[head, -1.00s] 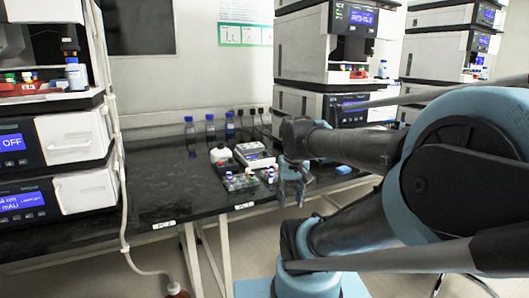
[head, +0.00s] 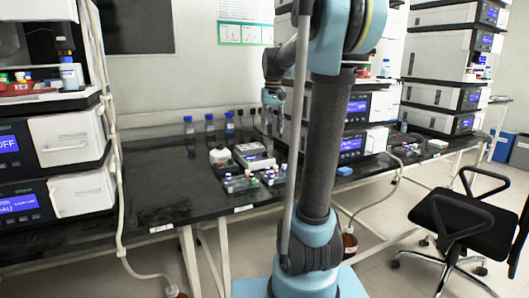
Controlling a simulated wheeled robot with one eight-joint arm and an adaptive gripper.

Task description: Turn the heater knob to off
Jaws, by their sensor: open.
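I cannot make out the heater knob in the head view. The left instrument stack (head: 67,138) has blue screens, and one reads OFF. The right stack (head: 377,103) also has blue screens and is partly hidden by my arm. A white boxy device (head: 253,158) with a small blue display sits on the bench; no knob can be picked out on it. My gripper (head: 273,124) is open and empty. It hangs fingers-down in front of the back wall, appearing above the bench and left of the right stack.
The black bench (head: 160,180) is clear at its left front. Small vial racks (head: 240,183) stand near its front edge, with blue-capped bottles (head: 210,131) at the back. A white cable hangs by the left stack. A black chair (head: 462,220) stands on the floor at right.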

